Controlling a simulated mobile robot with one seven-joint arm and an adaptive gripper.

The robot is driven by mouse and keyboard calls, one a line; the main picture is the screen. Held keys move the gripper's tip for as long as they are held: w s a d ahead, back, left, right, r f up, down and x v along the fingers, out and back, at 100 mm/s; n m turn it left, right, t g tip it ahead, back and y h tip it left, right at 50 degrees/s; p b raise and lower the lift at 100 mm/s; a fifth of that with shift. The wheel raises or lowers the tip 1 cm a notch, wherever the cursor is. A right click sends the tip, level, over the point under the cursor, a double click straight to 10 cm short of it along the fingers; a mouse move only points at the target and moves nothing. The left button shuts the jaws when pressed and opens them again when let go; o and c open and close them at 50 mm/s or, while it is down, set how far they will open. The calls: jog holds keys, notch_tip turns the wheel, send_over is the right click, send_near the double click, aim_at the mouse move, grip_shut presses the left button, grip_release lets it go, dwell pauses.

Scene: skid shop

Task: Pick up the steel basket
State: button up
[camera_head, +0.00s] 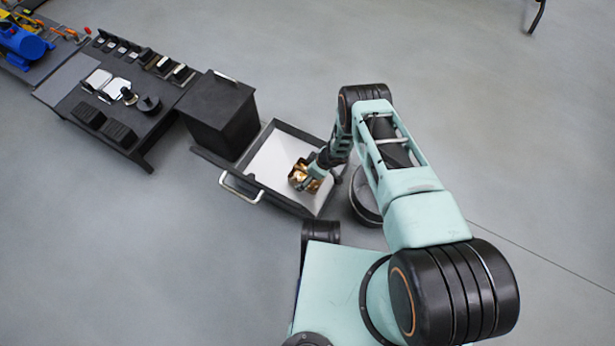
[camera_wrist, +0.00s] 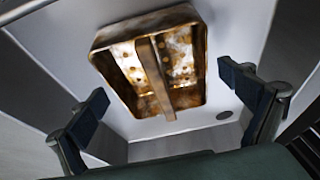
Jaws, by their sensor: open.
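The steel basket (camera_wrist: 188,60) is a small, rusty brown and silver perforated box with a bar across its top. It sits on the white floor of an open drawer or tray (camera_head: 233,187), near its right end in the head view, where the basket (camera_head: 298,177) is partly hidden by my gripper. My gripper (camera_wrist: 168,100) is open, its two dark finger pads apart at the left and right in the wrist view. The basket lies ahead of and between the fingers, with nothing held. I cannot tell the exact gap to the bar.
A dark cabinet (camera_head: 218,108) stands behind the tray. A black workbench (camera_head: 60,105) with several parts is at the upper left, and a blue tank (camera_head: 22,42) is beyond it. The tray's raised walls surround the basket. Open grey floor lies to the left.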

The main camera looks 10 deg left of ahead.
jog(key=shift+f, duration=0.25)
dwell(0.3)
jog(key=shift+c, duration=0.2)
jog(key=c, duration=1.3)
